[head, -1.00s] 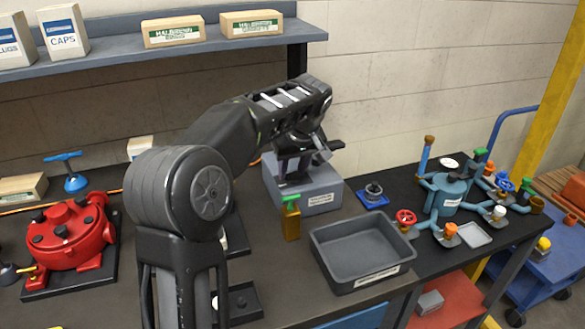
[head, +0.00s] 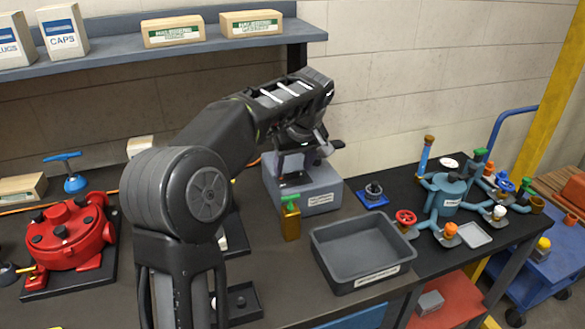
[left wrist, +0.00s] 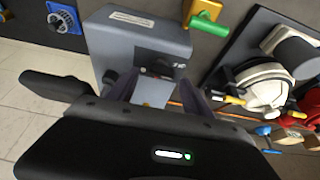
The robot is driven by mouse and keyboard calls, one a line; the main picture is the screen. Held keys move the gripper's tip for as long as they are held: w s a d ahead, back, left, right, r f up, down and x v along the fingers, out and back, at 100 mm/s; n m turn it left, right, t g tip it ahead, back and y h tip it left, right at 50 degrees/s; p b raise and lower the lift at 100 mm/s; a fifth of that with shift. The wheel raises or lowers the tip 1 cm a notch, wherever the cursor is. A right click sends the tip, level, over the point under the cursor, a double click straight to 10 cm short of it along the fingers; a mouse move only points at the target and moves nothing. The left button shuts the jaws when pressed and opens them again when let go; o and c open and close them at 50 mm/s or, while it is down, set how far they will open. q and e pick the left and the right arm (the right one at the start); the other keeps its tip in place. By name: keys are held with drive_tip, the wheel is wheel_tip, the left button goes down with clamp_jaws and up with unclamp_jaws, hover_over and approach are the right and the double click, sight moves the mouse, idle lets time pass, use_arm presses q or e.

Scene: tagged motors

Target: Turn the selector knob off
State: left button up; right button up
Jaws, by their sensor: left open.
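The grey box (head: 318,200) with a label on its front stands on the bench by the back wall. My left gripper (head: 293,177) is just above it and hides part of its top. In the left wrist view the box (left wrist: 135,40) lies beyond the two spread fingers (left wrist: 160,92), with a small dark part (left wrist: 158,68) showing between them. I cannot tell for sure whether that part is the selector knob, or whether a finger touches it. A blue square plate with a round dial (head: 373,192) sits to the right of the box. My right gripper is not in view.
A green-handled brass valve (head: 291,217) stands close in front of the box. A grey tray (head: 385,284) is to its right. A blue manifold with several valves (head: 447,197) stands farther right, and a red pump housing (head: 68,236) at left. A shelf (head: 110,69) overhangs the back.

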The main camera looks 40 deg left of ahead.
use_arm(q)
drive_tip(key=v, duration=0.6)
drive_tip(key=shift+s+d, duration=0.1)
idle(0.4)
